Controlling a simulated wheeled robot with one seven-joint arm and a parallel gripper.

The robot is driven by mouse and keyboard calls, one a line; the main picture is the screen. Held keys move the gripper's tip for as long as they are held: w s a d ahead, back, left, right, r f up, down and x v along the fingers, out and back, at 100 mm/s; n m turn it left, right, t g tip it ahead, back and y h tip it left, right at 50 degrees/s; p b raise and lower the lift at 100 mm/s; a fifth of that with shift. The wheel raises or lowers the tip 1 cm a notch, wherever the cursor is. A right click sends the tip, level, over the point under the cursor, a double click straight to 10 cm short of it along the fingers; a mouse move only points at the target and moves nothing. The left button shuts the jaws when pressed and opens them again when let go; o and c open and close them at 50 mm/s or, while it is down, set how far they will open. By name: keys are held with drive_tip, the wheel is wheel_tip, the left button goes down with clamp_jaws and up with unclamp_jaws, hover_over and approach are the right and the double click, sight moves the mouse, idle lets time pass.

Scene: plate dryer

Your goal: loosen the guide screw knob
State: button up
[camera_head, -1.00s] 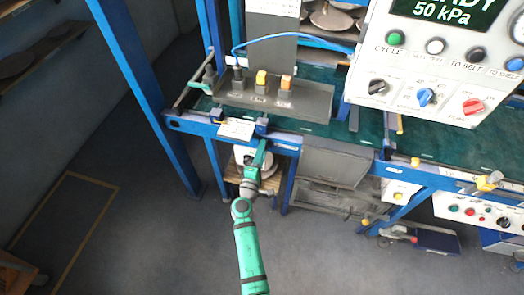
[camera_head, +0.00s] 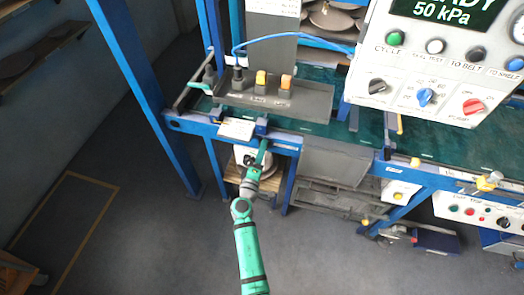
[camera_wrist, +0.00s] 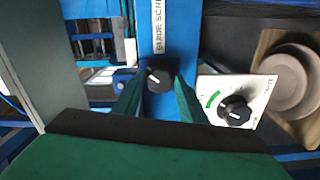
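The guide screw knob (camera_wrist: 160,78) is black with a white pointer line. It sits on a blue upright face in the wrist view, under a white label (camera_wrist: 158,28) whose visible letters read "GUIDE SCR". My gripper (camera_wrist: 160,84) has its two green fingers on either side of the knob, apart, with the knob between their tips. Whether the fingers touch the knob is hard to tell. In the camera_head view my gripper (camera_head: 262,150) is at the front blue rail below the table, and the knob is hidden there.
A second black knob (camera_wrist: 235,110) sits on a white plate with a green arc, close to the right finger. Round brown plates (camera_wrist: 292,80) lie on a wooden board further right. A control box (camera_head: 440,60) hangs at upper right.

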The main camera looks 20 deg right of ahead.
drive_tip(key=shift+o, duration=0.7)
drive_tip(key=v, duration=1)
drive_tip(key=shift+s+a, duration=0.25)
drive_tip(key=shift+s, duration=0.1)
